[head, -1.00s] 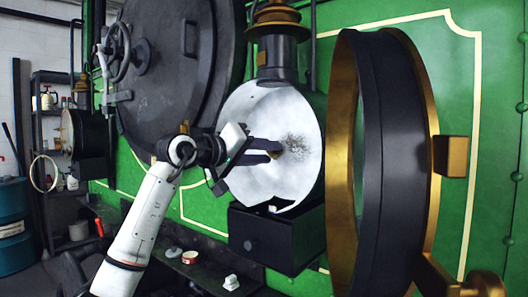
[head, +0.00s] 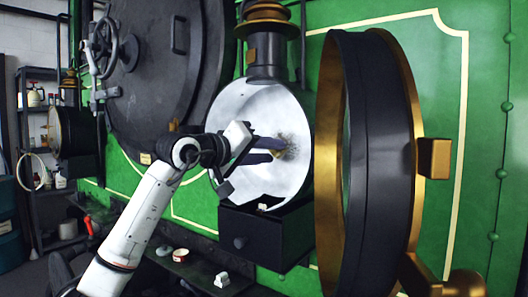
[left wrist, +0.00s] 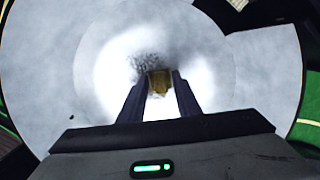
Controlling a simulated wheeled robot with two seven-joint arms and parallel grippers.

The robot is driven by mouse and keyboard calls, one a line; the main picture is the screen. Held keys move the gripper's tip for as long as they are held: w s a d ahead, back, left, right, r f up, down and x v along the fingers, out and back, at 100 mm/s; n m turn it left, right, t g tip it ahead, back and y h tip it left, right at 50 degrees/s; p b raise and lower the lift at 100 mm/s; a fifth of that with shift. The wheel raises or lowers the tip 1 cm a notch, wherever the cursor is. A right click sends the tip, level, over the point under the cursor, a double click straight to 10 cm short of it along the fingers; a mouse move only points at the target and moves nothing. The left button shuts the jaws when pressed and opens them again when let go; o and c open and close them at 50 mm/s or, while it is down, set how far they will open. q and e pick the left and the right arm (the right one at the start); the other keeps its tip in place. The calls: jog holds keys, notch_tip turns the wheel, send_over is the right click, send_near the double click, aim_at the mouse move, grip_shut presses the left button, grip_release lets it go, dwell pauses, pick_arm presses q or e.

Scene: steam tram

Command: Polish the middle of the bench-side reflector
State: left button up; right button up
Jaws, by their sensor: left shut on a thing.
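The reflector (head: 238,112) is a round silvery dish inside an open lamp. A dark speckled patch (head: 289,141) lies near its middle; in the left wrist view dark specks (left wrist: 146,63) show above and left of the fingertips. My left gripper (head: 273,152) reaches in from the left, its fingers at the middle of the dish. It is shut on a small yellow-brown pad (left wrist: 159,81), which shows between the fingertips in the left wrist view. Whether the pad touches the surface, I cannot tell. My right gripper is not in view.
The lamp's round, brass-rimmed door (head: 372,160) stands open at the right, close to the dish. A dark box (head: 262,238) sits below the lamp. A red-and-white tin (head: 181,255) and a white object (head: 222,280) lie on a ledge. A second lamp (head: 72,132) stands at far left.

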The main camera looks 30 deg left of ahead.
pick_arm(q)
jog(key=shift+d, duration=1.4)
jog(key=shift+s+d, duration=0.1)
jog(key=shift+d, duration=1.7)
jog(key=shift+s+d, duration=0.1)
jog(key=shift+d, duration=0.15)
jog(key=shift+w+a+p, duration=0.2)
jog(key=shift+a+p, duration=0.3)
jog(key=shift+a, duration=1.35)
jog(key=shift+a+r+p, duration=0.6)
jog(key=shift+a+p, duration=0.3)
jog(key=shift+a, duration=2.55)
jog(key=shift+s+d+b, duration=0.15)
jog(key=shift+d+b, duration=0.35)
jog(key=shift+d, duration=4.8)
